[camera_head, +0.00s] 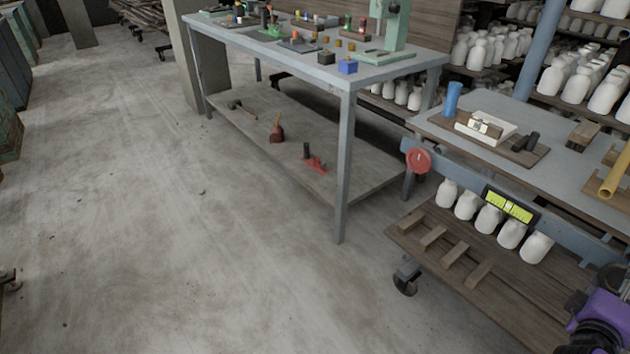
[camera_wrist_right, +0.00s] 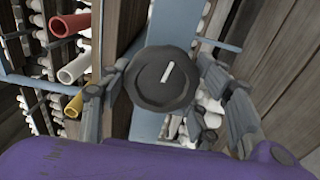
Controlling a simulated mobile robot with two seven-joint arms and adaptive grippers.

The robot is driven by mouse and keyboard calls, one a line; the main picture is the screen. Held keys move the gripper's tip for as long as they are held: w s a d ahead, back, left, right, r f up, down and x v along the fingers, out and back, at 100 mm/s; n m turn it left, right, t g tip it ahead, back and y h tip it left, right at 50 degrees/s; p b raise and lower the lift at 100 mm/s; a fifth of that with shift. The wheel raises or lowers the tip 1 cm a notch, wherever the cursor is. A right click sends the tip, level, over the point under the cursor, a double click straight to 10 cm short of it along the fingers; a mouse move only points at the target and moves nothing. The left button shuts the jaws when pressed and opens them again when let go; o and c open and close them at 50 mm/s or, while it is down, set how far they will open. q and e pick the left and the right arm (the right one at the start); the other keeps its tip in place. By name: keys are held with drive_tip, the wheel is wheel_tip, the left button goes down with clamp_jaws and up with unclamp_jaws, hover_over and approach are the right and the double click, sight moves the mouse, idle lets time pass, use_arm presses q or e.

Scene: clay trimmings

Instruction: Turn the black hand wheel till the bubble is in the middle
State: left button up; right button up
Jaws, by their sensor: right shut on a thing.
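The black hand wheel (camera_wrist_right: 152,94) fills the middle of the right wrist view, round, with a white line on its face leaning slightly right of upright. My right gripper (camera_wrist_right: 164,76) is shut on it, one finger on each side of its rim. In the head view my purple right arm shows at the bottom right corner; the wheel cannot be made out clearly there. The yellow-green bubble level (camera_head: 510,205) sits in a black frame on the front rail of the right table. The bubble's exact place is too small to tell. My left gripper is not in view.
A red round wheel (camera_head: 418,161) is at the left end of the same rail. White bottles (camera_head: 488,219) stand on the shelf below. The table (camera_head: 560,165) holds a blue cylinder (camera_head: 452,98), a white tray and a yellow tube (camera_head: 613,176).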

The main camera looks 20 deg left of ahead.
drive_tip(key=o, duration=1.1)
drive_tip(key=shift+r, duration=0.1)
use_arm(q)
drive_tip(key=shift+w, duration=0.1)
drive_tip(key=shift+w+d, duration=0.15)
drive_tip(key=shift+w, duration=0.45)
use_arm(e)
drive_tip(key=shift+v, duration=6)
